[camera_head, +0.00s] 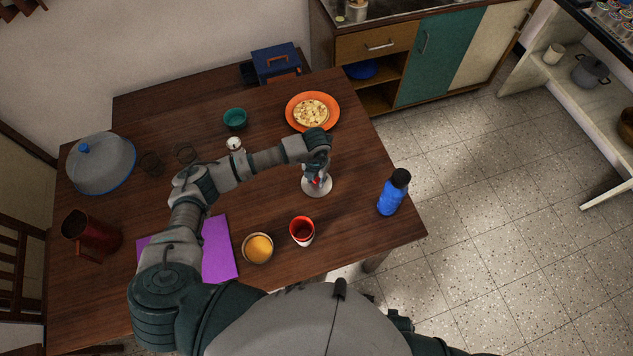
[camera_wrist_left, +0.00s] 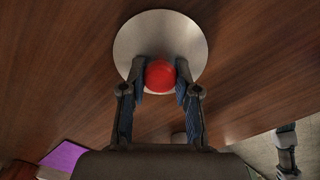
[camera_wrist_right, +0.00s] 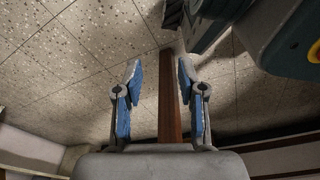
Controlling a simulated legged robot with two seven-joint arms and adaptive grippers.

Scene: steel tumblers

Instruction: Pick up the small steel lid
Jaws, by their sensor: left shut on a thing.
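The small steel lid (camera_head: 319,188) is a round, flat, silvery disc with a red knob, at the right part of the wooden table. In the left wrist view the lid (camera_wrist_left: 185,30) shows its disc behind the red knob (camera_wrist_left: 160,76). My left gripper (camera_head: 317,180) is above the lid, its two fingers shut on the knob from both sides. I cannot tell whether the lid touches the table. My right gripper (camera_wrist_right: 162,75) is open and empty, with floor and a table edge behind it; it is not clear in the head view.
A blue bottle (camera_head: 388,198) stands right of the lid. A red-and-white cup (camera_head: 302,231) and a bowl with orange content (camera_head: 258,248) are in front. An orange plate of food (camera_head: 328,98) and a green bowl (camera_head: 235,119) are behind. Bare table lies around the lid.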

